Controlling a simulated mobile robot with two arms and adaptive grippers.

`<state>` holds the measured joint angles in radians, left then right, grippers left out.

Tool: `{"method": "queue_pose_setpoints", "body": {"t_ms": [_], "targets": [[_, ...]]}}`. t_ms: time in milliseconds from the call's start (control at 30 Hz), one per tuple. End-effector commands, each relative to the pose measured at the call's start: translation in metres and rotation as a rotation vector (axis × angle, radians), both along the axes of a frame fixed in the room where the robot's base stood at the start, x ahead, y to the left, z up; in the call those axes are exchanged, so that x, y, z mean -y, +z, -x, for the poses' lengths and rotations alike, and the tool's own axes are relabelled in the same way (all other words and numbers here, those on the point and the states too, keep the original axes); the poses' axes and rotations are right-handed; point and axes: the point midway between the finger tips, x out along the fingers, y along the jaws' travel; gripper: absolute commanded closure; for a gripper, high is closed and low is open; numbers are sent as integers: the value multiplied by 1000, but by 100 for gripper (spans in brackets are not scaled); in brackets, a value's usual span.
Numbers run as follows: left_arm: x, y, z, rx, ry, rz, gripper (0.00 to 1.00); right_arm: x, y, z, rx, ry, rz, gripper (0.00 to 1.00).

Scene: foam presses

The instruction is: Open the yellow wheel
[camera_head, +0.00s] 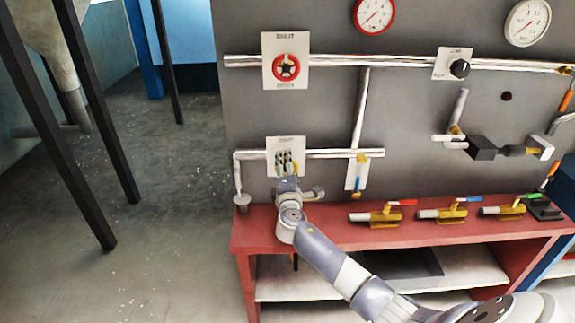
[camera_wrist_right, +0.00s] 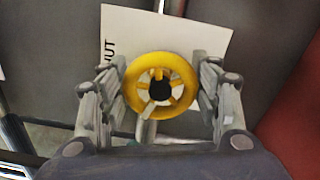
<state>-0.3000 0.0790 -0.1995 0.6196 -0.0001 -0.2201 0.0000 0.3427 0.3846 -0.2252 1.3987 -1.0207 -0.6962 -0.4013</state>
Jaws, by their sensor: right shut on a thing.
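The yellow wheel (camera_wrist_right: 160,108) fills the middle of the right wrist view, a ring with spokes and a dark hub. It sits in front of a white label plate (camera_wrist_right: 215,45) with partly hidden lettering; the plate looks tilted in this view. My right gripper (camera_wrist_right: 160,80) is shut on the wheel, one finger against each side of the rim. In the head view my right gripper (camera_head: 287,166) is at the lower-left pipe, and it hides most of the wheel and part of the plate (camera_head: 272,150). My left gripper is not in view.
A red wheel (camera_head: 286,67) is on the upper pipe. A blue-handled valve (camera_head: 356,184) hangs right of my gripper. The red bench (camera_head: 330,232) below carries several brass valves, including one with a red handle (camera_head: 388,212). Open floor (camera_head: 170,220) lies to the left.

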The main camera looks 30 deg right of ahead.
Motion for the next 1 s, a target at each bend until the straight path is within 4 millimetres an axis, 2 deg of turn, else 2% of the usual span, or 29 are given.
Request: {"method": "queue_pose_setpoints", "body": {"t_ms": [200, 500, 1000], "targets": [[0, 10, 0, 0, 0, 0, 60, 0, 2, 0, -86, 0, 141, 66], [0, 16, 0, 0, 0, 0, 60, 0, 1, 0, -157, 0, 256, 66], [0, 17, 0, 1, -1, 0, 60, 0, 1, 0, -177, -1, 289, 66]]}}
